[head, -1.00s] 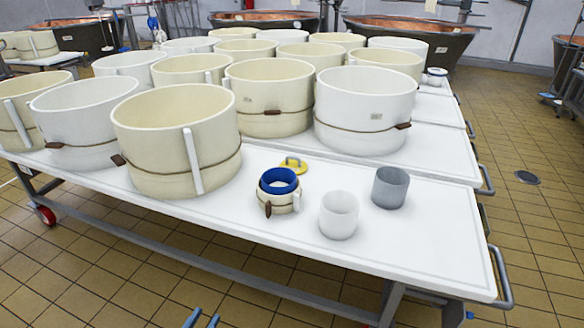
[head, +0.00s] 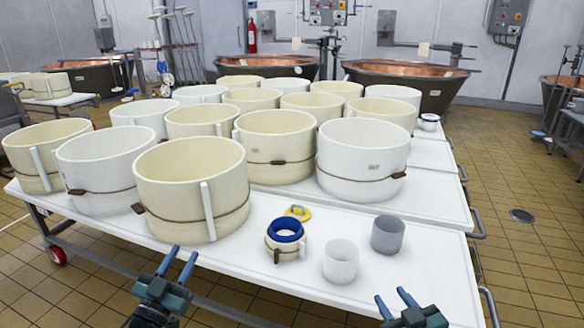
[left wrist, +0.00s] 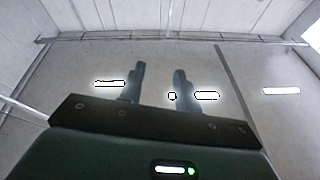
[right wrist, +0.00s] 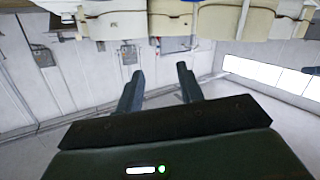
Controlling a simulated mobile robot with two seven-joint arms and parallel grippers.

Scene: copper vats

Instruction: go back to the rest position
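My left gripper (head: 182,254) is in front of the white table's near edge, fingers apart with nothing between them. Its parted fingers also show in the left wrist view (left wrist: 158,72), against blank wall and ceiling. My right gripper (head: 392,296) is near the front right of the table, also with fingers apart and empty. In the right wrist view (right wrist: 161,72) its fingers stand apart, with vessels along the top of the picture. Both grippers are clear of the small vessels.
The white table (head: 440,285) carries several large cream and white moulds (head: 190,180). Near its front are a small blue-lined mould (head: 284,250), a yellow-handled item (head: 297,211), a white cup (head: 340,263) and a grey cup (head: 387,235). Copper vats (head: 405,72) stand behind; tiled floor is free at right.

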